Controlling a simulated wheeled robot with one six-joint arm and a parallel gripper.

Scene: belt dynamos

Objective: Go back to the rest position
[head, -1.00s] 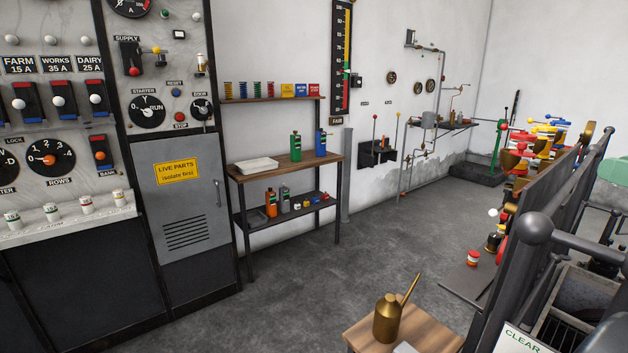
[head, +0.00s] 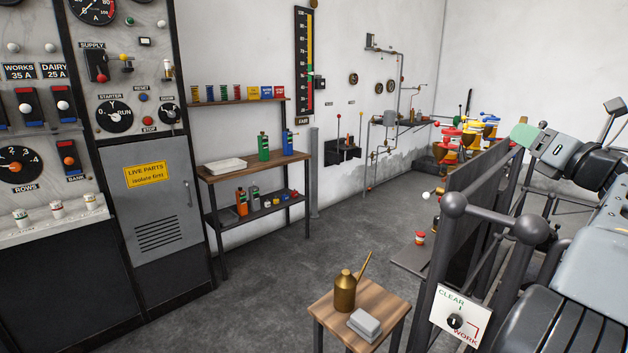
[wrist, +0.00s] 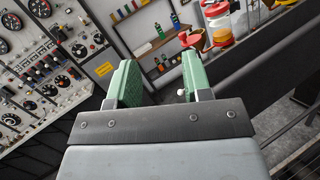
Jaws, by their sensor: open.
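My gripper (wrist: 158,78) is open in the wrist view, its two green fingers apart with nothing held between them. Past them show the switch panel and the shelves. A red-topped piece (wrist: 193,39) appears just beyond the right finger's tip; I cannot tell whether they touch. In the head view a green finger of my gripper (head: 523,136) shows at the right, at the end of my raised arm, above the dark railing.
A wooden stool (head: 377,298) with a brass oil can (head: 345,292) and a grey box (head: 365,325) stands in front. A dark railing (head: 490,214) and CLEAR/WORK switch plate (head: 456,318) are at right. The panel (head: 165,195) and shelf table (head: 255,168) line the left; open floor lies between.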

